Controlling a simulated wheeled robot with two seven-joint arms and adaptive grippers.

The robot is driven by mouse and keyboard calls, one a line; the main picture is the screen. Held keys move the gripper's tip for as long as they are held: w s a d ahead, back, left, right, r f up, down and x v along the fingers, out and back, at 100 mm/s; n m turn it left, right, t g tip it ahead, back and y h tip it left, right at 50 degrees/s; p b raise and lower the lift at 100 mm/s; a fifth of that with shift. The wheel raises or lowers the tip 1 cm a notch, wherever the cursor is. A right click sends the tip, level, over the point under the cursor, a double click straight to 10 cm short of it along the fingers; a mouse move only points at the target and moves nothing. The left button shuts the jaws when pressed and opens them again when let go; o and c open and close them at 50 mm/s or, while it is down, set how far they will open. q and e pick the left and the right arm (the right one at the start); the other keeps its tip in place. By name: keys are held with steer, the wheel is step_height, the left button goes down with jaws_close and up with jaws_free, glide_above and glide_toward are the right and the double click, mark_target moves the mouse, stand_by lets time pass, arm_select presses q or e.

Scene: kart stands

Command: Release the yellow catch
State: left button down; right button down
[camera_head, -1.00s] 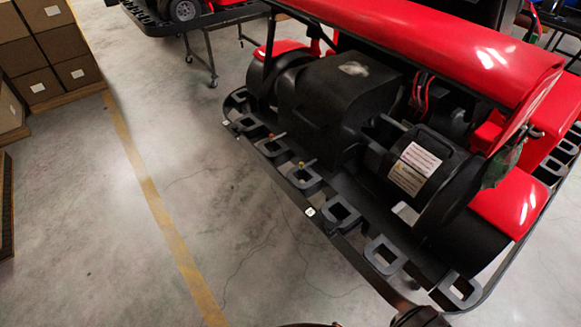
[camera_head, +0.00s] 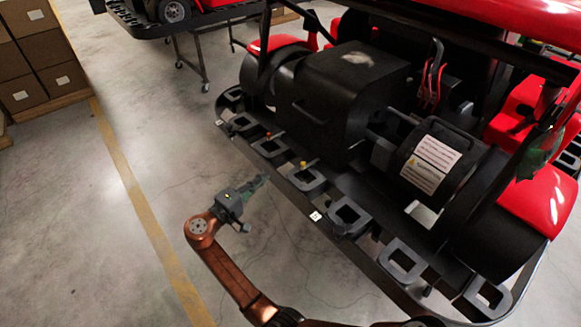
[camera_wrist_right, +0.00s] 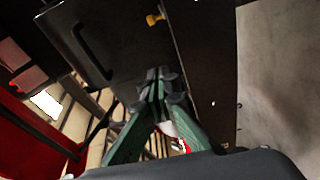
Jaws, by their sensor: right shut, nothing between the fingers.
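The yellow catch (camera_head: 303,165) is a small knob on the near edge of the kart's black rear frame (camera_head: 333,229). In the right wrist view the yellow catch (camera_wrist_right: 154,19) sticks out from a dark panel, beyond the fingertips. My right gripper (camera_head: 264,180) is over the floor in the head view, to the left of the yellow catch, its fingers pointing toward the kart. Its fingers (camera_wrist_right: 160,76) are closed together and empty in the wrist view, with a visible gap to the catch. My left gripper is not in view.
An orange-red catch (camera_head: 268,135) sits farther along the same frame. The black engine cover (camera_head: 335,100) and a labelled drum (camera_head: 428,165) stand behind the frame. Another kart on a wheeled stand (camera_head: 190,60) is at the back. Brown boxes (camera_head: 30,60) stand at left; the floor between is clear.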

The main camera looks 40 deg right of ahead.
mark_target(292, 171)
stand_by(0.3)
